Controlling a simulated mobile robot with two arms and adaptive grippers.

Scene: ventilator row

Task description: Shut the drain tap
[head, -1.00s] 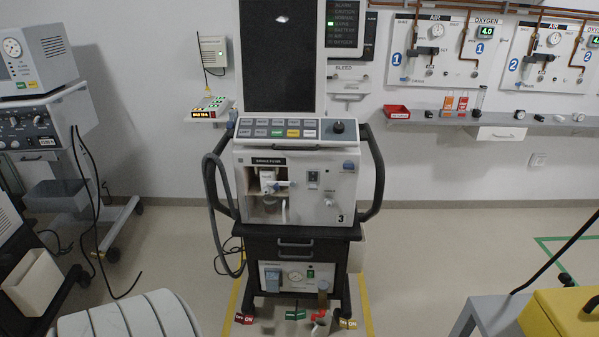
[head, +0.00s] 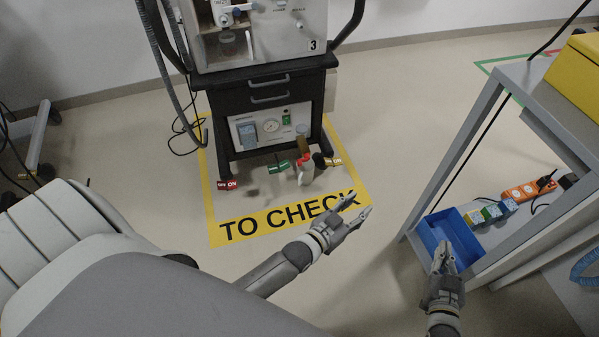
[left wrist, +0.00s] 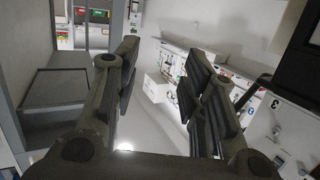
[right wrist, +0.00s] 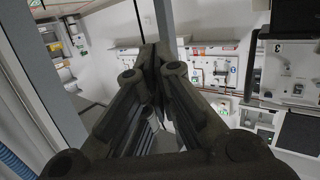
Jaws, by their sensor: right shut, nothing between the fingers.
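The ventilator marked 3 (head: 265,85) stands at the back of the yellow floor frame. Its low panel (head: 262,127) has a gauge, a blue unit and a green switch. An amber piece (head: 303,146) hangs at the panel's right, with a red part (head: 306,159) and a white vessel (head: 305,173) below. I cannot tell which small part is the drain tap. My left gripper (head: 360,208) is open and empty, in front of the cart, over the floor lettering.
Red (head: 228,184), green (head: 278,167) and yellow (head: 332,162) tags show low around the cart. A grey table frame (head: 470,150) with a blue bin (head: 449,236) and power strip (head: 528,190) stands at right. A hose and cable hang at the cart's left. The floor between is clear.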

